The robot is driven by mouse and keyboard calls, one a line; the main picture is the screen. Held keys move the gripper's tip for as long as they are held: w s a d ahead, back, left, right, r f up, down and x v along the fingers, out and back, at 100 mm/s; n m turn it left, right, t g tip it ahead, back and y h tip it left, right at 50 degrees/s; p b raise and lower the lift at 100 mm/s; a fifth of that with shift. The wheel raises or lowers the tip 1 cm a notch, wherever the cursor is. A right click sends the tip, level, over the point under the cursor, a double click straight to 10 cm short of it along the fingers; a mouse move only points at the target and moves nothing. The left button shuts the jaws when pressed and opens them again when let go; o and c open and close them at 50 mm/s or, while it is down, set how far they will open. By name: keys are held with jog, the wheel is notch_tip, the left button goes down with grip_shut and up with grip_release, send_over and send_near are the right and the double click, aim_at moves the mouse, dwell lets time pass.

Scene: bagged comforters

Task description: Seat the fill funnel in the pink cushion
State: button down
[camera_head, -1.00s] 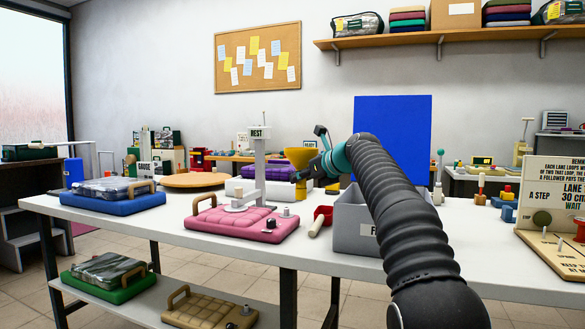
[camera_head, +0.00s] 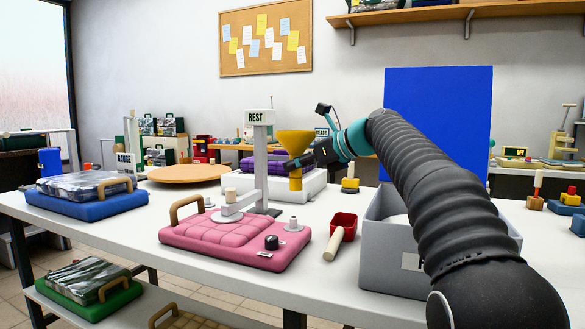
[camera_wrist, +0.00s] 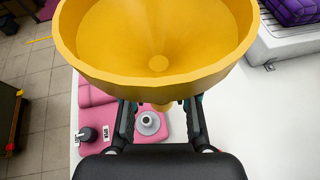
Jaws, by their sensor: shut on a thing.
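The yellow fill funnel (camera_head: 295,153) is held upright in my gripper (camera_head: 318,156), above the table and behind the right end of the pink cushion. In the wrist view the funnel (camera_wrist: 157,40) fills the top, with both fingers on it and its spout low between them. The pink cushion (camera_head: 225,233) lies flat on the white table, with a tan handle, a black knob and a grey ringed port (camera_head: 293,224) on its right part. The port also shows in the wrist view (camera_wrist: 148,122), just below the spout. The funnel is apart from the cushion.
A white post marked REST (camera_head: 259,160) rises by the cushion's back edge. A red scoop (camera_head: 343,226) and a grey bin (camera_head: 385,255) stand to the right. A white box with a purple cushion (camera_head: 262,163) is behind. A blue cushion (camera_head: 85,200) lies left.

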jog(key=shift+s+a+r+n+g+y, duration=0.1)
jog(key=shift+s+a+n+g, duration=0.1)
jog(key=shift+s, duration=0.3)
jog(key=shift+s+a+n+g+y, duration=0.1)
jog(key=shift+s+g, duration=0.1)
jog(key=shift+s, duration=0.3)
jog(key=shift+s+a+r+n+g+y, duration=0.1)
jog(key=shift+s+g, duration=0.1)
jog(key=shift+s, duration=0.3)
jog(key=shift+p, duration=0.3)
jog(key=b, duration=0.3)
send_over(295, 217)
jog(key=shift+n, duration=0.3)
jog(key=shift+s+f, duration=0.1)
jog(key=shift+f, duration=2.5)
jog(key=shift+p, duration=1.1)
jog(key=shift+f+b, duration=0.6)
jog(key=shift+f, duration=1.05)
jog(key=shift+c, duration=0.8)
grip_release()
